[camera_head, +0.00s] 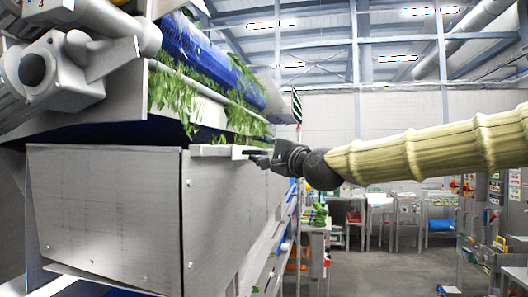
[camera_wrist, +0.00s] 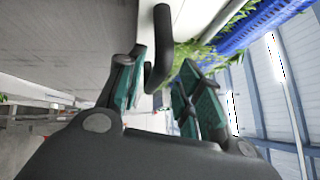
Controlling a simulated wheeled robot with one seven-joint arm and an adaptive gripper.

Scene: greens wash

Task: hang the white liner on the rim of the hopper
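The hopper (camera_head: 105,205) is a grey metal box at the left of the head view. A pale, light-coloured piece (camera_head: 220,151) lies along its upper edge at the right corner; it may be the white liner, but I cannot tell its full shape. My gripper (camera_head: 262,157) is at the right end of that piece. In the wrist view my gripper (camera_wrist: 160,85) has its green-padded fingers apart, with a dark bar handle (camera_wrist: 160,50) reaching between them. A gap shows between the handle and the right pad. A pale surface (camera_wrist: 190,16) lies beyond the handle.
Leafy greens (camera_head: 175,95) hang from a blue conveyor (camera_head: 205,50) just above the hopper. A motor (camera_head: 60,70) juts out at upper left. Shelving (camera_head: 490,250) stands at right. The floor (camera_head: 390,270) between is mostly clear.

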